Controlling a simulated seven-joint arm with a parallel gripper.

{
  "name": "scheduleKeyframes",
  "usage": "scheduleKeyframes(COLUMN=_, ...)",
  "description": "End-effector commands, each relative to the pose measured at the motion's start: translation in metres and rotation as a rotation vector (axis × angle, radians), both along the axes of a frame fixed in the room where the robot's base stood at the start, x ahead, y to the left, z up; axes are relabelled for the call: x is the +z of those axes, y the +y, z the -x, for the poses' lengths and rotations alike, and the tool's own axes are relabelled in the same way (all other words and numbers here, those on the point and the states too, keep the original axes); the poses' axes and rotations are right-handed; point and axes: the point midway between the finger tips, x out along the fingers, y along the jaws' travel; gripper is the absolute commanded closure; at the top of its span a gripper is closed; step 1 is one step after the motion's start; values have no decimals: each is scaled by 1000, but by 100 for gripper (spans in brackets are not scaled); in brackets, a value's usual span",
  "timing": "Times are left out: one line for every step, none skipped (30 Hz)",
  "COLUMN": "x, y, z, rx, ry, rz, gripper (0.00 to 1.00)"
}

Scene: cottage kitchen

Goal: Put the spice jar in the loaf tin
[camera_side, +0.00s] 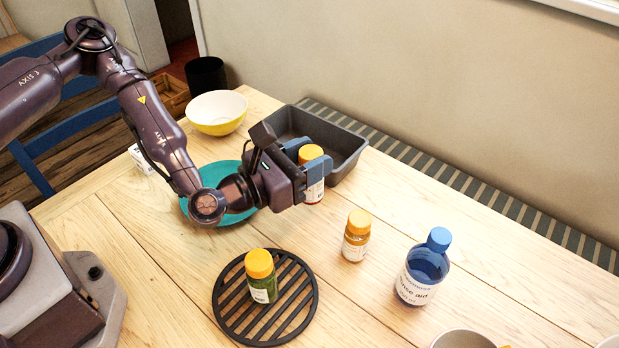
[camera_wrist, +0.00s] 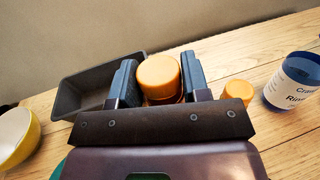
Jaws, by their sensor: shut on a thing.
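My gripper (camera_side: 308,160) is shut on a spice jar (camera_side: 313,193) with an orange lid and a pale label, holding it upright between its blue fingers. I cannot tell whether the jar's base touches the table. In the wrist view the jar's orange lid (camera_wrist: 158,72) sits between the fingertips (camera_wrist: 158,88), and its body is mostly hidden. The dark grey loaf tin (camera_side: 347,172) lies just behind the gripper and the jar; in the wrist view the tin (camera_wrist: 68,100) is left of the fingers. The jar is outside the tin in the wrist view.
A similar jar (camera_side: 355,240) stands on the table, and a green-filled one (camera_side: 262,283) on a black trivet (camera_side: 316,295). A blue rinse aid bottle (camera_side: 420,275) stands at right. A yellow bowl (camera_side: 217,126) and teal plate (camera_side: 212,175) are left of the tin.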

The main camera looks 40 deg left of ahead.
Motion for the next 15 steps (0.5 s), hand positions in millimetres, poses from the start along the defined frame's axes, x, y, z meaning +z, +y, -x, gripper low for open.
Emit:
scheduleKeyframes(x=9, y=1, z=-1, rx=4, ry=-3, rz=1, gripper=84)
scheduleKeyframes(x=12, y=3, z=-1, rx=6, ry=-3, rz=0, gripper=84)
scheduleKeyframes(x=16, y=6, z=-3, rx=14, ry=-2, rz=0, gripper=84)
scheduleKeyframes(x=19, y=10, z=-5, rx=24, ry=-1, rz=-1, gripper=84)
scheduleKeyframes(x=22, y=15, z=-7, rx=35, ry=-2, rz=0, gripper=84)
scheduleKeyframes(x=27, y=25, z=-12, rx=56, ry=-4, rz=-2, gripper=84)
scheduleKeyframes(x=32, y=34, z=-15, rx=73, ry=-4, rz=-2, gripper=84)
scheduleKeyframes(x=38, y=44, z=-18, rx=92, ry=-6, rz=-2, gripper=84)
scheduleKeyframes(x=47, y=59, z=-21, rx=120, ry=-6, rz=-3, gripper=84)
scheduleKeyframes(x=55, y=72, z=-23, rx=139, ry=-8, rz=-4, gripper=84)
scheduleKeyframes(x=63, y=85, z=-24, rx=156, ry=-7, rz=-5, gripper=84)
scheduleKeyframes(x=74, y=101, z=-24, rx=172, ry=-9, rz=-7, gripper=84)
scheduleKeyframes(x=82, y=112, z=-22, rx=182, ry=-8, rz=-8, gripper=84)
scheduleKeyframes(x=89, y=121, z=-20, rx=187, ry=-7, rz=-9, gripper=84)
scheduleKeyframes(x=97, y=133, z=-16, rx=190, ry=-7, rz=-9, gripper=84)
